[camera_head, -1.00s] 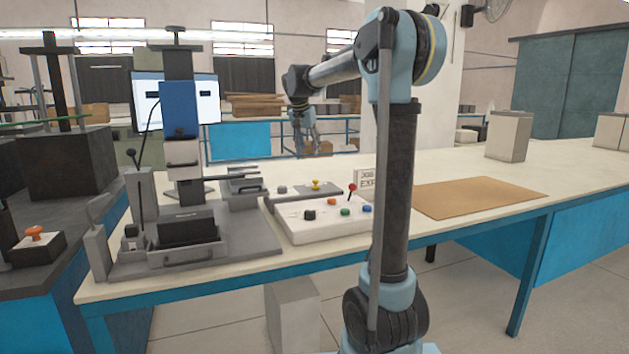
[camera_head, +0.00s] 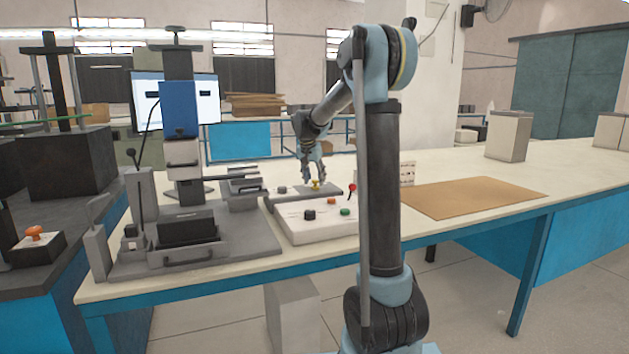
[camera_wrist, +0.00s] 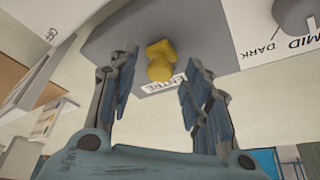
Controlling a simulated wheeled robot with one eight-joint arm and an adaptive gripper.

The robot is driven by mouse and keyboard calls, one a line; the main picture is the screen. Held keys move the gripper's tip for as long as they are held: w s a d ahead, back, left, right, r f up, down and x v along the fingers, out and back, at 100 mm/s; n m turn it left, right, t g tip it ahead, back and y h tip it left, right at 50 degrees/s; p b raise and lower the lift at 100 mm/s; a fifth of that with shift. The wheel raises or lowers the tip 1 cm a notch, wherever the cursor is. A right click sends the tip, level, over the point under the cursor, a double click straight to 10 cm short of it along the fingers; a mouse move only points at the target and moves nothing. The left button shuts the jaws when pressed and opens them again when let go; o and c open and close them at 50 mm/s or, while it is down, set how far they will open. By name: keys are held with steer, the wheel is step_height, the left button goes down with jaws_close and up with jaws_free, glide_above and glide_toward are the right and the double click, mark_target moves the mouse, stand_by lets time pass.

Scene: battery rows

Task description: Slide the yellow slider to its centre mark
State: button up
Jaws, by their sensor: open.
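The yellow slider (camera_head: 315,186) stands on a grey panel at the back of the control area on the table. In the wrist view the yellow slider (camera_wrist: 159,61) shows on the grey plate (camera_wrist: 205,28), close to a white label (camera_wrist: 163,86) whose visible letters read "ENTRE". My gripper (camera_head: 313,178) is at the slider in the head view, pointing down. In the wrist view my gripper (camera_wrist: 158,72) is open, with one finger on each side of the slider. I cannot tell whether a finger touches it.
A white box with coloured knobs (camera_head: 290,233) and a red-tipped lever (camera_head: 351,190) stands in front. A grey press station (camera_head: 255,262) stands to the left. In the wrist view a grey dial (camera_wrist: 297,15) marked MID and DARK is near. A brown mat (camera_head: 470,198) lies to the right.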

steer(key=shift+f, duration=0.1)
jaws_close()
steer(key=shift+w+d, duration=0.1)
steer(key=shift+d, duration=0.05)
steer(key=shift+w+d, duration=0.2)
steer(key=shift+d, duration=0.4)
steer(key=shift+w+d, duration=0.15)
steer(key=shift+d, duration=0.4)
jaws_free()
